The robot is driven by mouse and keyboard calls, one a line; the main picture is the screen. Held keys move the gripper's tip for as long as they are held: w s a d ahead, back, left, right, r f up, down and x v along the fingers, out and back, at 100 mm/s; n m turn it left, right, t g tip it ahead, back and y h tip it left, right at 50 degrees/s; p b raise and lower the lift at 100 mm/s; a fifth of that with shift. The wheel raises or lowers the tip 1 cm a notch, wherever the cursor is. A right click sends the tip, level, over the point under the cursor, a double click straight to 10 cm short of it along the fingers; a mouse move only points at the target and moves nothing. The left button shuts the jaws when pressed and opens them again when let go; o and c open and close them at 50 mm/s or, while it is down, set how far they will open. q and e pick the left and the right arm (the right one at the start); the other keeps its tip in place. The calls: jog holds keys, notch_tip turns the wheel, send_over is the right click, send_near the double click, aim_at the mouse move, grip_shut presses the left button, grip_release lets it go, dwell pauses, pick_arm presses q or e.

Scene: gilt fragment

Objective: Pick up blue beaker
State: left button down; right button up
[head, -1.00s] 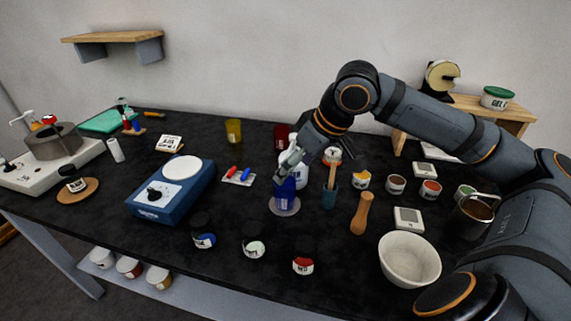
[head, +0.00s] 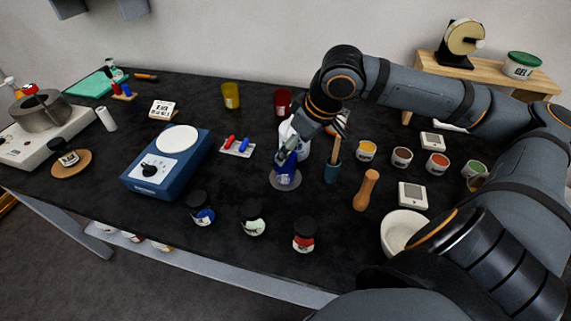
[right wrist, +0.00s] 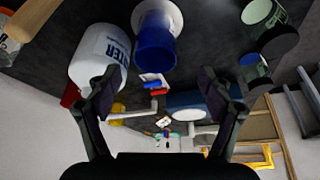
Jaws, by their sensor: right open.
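The blue beaker (head: 287,171) stands on a round grey disc (head: 285,185) near the middle of the dark table. My right gripper (head: 284,155) is at the beaker's upper part and hides some of it in the head view. In the right wrist view the blue beaker (right wrist: 155,49) is beyond the fingertips, roughly centred across the gap of the right gripper (right wrist: 160,76). The jaws are open and nothing is held between them. My left gripper is not in view.
A white water bottle (right wrist: 98,55) stands close beside the beaker, near one finger. Several small jars stand in front. A blue scale (head: 160,170) is at left.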

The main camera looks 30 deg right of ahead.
aim_at(285, 167)
jog(key=p, duration=0.5)
jog(key=shift+w, duration=0.3)
jog(key=shift+d+b+x, duration=0.15)
jog(key=shift+b+x, duration=0.2)
jog(key=shift+x, duration=0.85)
jog(key=shift+d+b+x, duration=0.15)
jog(key=shift+b+x, duration=0.15)
jog(key=shift+x, duration=0.9)
jog(key=c, duration=1.7)
